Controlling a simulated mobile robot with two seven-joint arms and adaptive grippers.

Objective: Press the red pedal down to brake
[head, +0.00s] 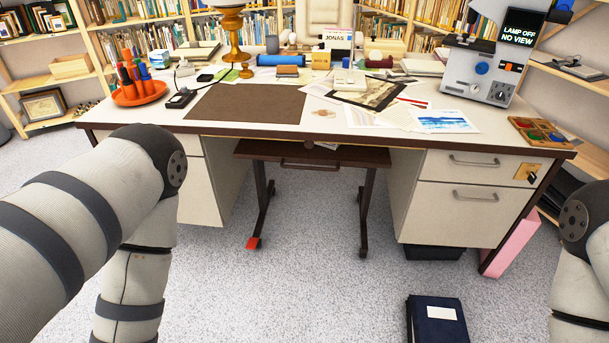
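The red pedal (254,243) is a small red piece low at the foot of the left dark leg of a small table (312,152) under the desk. It sits just above the grey carpet. I cannot tell whether it is up or pressed down. My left arm comes in from the left and bends downward, in front of and to the left of the pedal. My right arm shows only in part at the right edge. Both grippers are outside the picture.
A cluttered white desk (245,108) with drawers (460,194) stands over the small table. A dark blue binder (436,318) lies on the carpet at the front right. The carpet (310,285) in front of the pedal is clear. Bookshelves line the back.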

